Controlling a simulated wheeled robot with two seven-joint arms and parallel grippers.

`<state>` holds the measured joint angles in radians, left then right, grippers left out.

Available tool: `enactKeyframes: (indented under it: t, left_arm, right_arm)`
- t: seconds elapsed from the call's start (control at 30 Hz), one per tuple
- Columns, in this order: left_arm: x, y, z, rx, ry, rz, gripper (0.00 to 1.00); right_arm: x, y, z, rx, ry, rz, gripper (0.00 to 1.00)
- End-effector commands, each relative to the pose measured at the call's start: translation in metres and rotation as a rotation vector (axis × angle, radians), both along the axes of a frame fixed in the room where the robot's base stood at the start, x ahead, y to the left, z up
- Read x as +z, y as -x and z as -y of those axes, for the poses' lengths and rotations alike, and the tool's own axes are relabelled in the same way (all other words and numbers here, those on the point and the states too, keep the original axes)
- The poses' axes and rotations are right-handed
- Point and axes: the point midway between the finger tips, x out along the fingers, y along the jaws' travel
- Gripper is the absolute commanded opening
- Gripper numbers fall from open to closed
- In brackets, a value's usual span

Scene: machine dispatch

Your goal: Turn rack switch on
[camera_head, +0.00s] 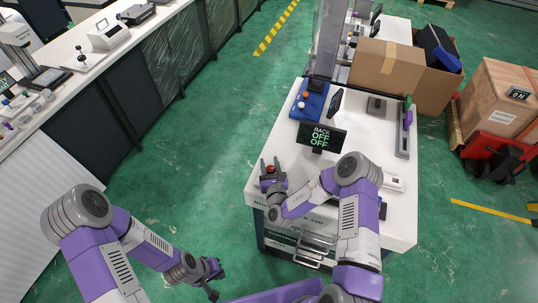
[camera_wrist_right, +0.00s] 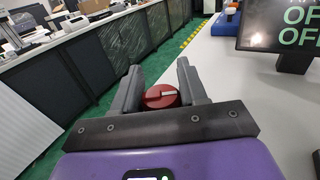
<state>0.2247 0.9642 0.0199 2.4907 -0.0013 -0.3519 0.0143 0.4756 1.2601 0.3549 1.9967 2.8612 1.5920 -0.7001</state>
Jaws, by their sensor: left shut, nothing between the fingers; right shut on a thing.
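The rack switch is a round red knob (camera_head: 270,169) at the left edge of the white table. It also shows in the right wrist view (camera_wrist_right: 162,97), with a pale bar on its top. My right gripper (camera_head: 269,164) has its fingers on either side of the knob and is shut on it. The dark rack display (camera_head: 321,137) stands behind and reads "RACK OFF OFF" in green and white; part of it shows in the right wrist view (camera_wrist_right: 294,24). My left gripper (camera_head: 214,281) is shut and empty, low over the green floor, away from the table.
The white table (camera_head: 357,135) bears a blue block with orange and white buttons (camera_head: 309,101) and other small devices. A cardboard box (camera_head: 388,66) and a wooden crate (camera_head: 502,95) stand at the right. A long counter (camera_head: 82,60) runs along the left, with open green floor between.

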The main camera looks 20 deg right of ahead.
Motion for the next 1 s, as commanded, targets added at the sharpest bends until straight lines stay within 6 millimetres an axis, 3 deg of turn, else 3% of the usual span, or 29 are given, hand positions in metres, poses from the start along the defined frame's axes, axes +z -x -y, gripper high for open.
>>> enactKeyframes:
  t: [0.03,0.1,0.4,0.7,1.0]
  left_arm:
    - [0.017,0.0,0.0,0.0,0.0,0.0,0.0]
    - [0.028,0.0,0.0,0.0,0.0,0.0,0.0]
    - [0.063,0.0,0.0,0.0,0.0,0.0,0.0]
    - [0.084,0.0,0.0,0.0,0.0,0.0,0.0]
    - [0.093,0.0,0.0,0.0,0.0,0.0,0.0]
  right_arm:
    - [0.005,0.001,0.0,-0.024,-0.004,-0.005,0.12]
    - [0.005,0.001,0.0,-0.057,-0.003,-0.004,0.12]
    - [0.003,0.001,0.003,-0.205,-0.005,-0.001,0.12]
    - [0.002,0.002,0.006,-0.374,-0.002,-0.001,0.12]
    - [0.001,0.003,0.009,-0.5,0.0,0.001,0.12]
